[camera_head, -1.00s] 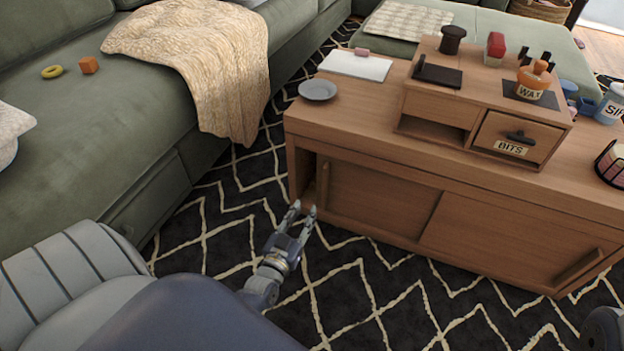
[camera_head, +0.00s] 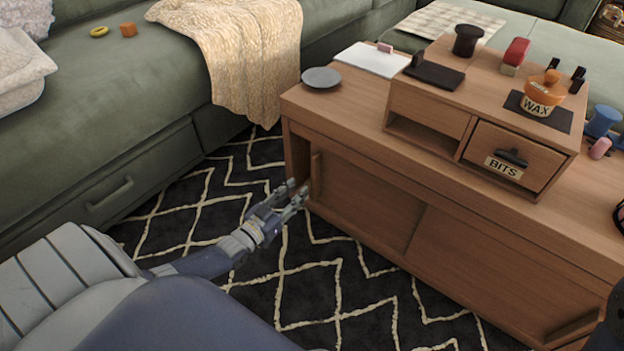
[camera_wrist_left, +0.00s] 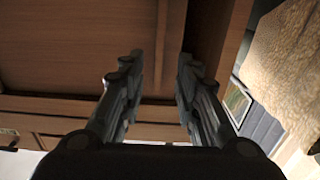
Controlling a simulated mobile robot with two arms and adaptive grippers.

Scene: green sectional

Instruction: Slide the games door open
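The wooden cabinet (camera_head: 480,235) has two sliding doors on its front, with no readable label on either. The left door (camera_head: 365,200) has an upright bar handle (camera_head: 316,176) near its left edge. A narrow dark gap shows between that door and the cabinet's left end. The right door (camera_head: 500,285) has a bar handle (camera_head: 572,328) at its far right. My left gripper (camera_head: 297,188) is open at the left door's handle. In the left wrist view its fingers (camera_wrist_left: 160,75) are apart, with a wooden strip between them; contact cannot be told. My right gripper is not seen.
On the cabinet top stand a small drawer unit (camera_head: 430,110) with a BITS drawer, an orange WAX pot (camera_head: 543,92) and a grey plate (camera_head: 321,77). A green sofa (camera_head: 90,120) is at the left. Patterned rug (camera_head: 310,290) lies clear before the cabinet.

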